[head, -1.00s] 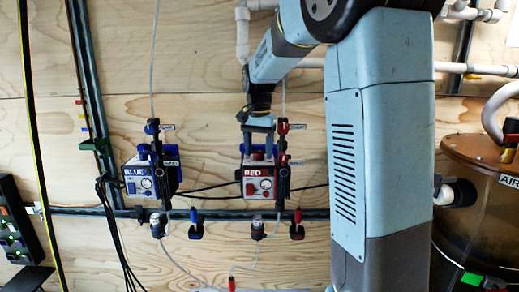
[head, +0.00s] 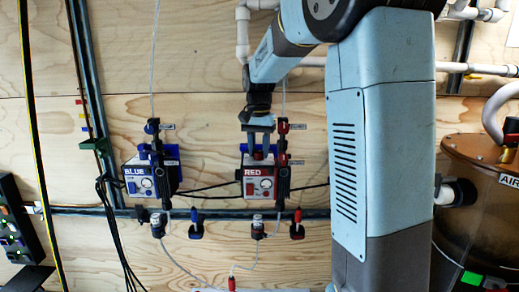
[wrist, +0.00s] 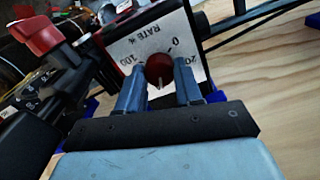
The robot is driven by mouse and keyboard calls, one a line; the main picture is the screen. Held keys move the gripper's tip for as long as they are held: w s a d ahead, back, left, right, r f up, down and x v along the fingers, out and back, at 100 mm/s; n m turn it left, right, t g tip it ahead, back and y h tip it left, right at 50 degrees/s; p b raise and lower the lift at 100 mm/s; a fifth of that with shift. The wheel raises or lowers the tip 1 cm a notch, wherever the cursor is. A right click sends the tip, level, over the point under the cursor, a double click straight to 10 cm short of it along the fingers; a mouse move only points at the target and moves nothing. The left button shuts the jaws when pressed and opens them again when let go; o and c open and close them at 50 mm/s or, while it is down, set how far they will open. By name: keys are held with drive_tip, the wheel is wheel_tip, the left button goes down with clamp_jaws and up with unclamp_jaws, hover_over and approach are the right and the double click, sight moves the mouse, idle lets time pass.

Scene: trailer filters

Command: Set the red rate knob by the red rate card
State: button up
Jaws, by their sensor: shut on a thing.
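The red rate knob (wrist: 159,68) sits on the pale RATE % dial face (wrist: 140,42) in the wrist view, with 0, 20 and 100 legible around it. Its white pointer mark faces the picture's bottom, toward my palm. My gripper (wrist: 159,82) has one finger on each side of the knob and is shut on it. In the head view my gripper (head: 261,145) reaches down to the top of the box labelled RED (head: 259,185). The knob is mostly hidden there by the fingers. I cannot make out a red rate card in either view.
A similar box labelled BLUE (head: 144,183) is left of the RED box. A rail (head: 205,213) runs below, with clamps and tubing. A brown tank (head: 480,200) stands at the right. A red-handled valve (wrist: 38,38) is close by on the wrist view's left.

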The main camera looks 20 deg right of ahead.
sight(259, 152)
drive_tip(key=o, duration=1)
drive_tip(key=shift+r, duration=0.15)
wheel_tip(259, 152, up, 13)
drive_tip(key=shift+r, duration=0.2)
idle(0.3)
